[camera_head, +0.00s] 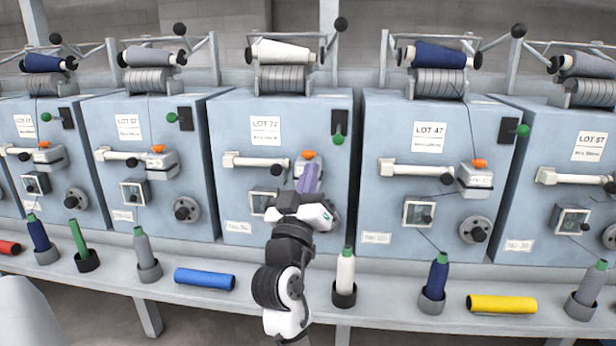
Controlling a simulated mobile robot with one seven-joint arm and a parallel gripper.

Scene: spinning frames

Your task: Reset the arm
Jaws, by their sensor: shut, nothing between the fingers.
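My gripper (309,178) is in the middle of the picture, raised in front of the machine labelled LOT 72 (236,128). Its fingers point up and away toward the machine's face, just below an orange knob (308,155). The fingers are shut with nothing between them. My arm rises from the bottom centre and hides part of that machine's lower right front, including most of its round dial. I cannot tell whether the fingertips touch the machine.
A white bobbin (345,272) stands in a dark cup right of my arm. A blue tube (205,279) and a yellow tube (502,304) lie on the grey shelf (385,314). The LOT 47 machine (379,236) stands to the right. Several bobbins stand along the shelf.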

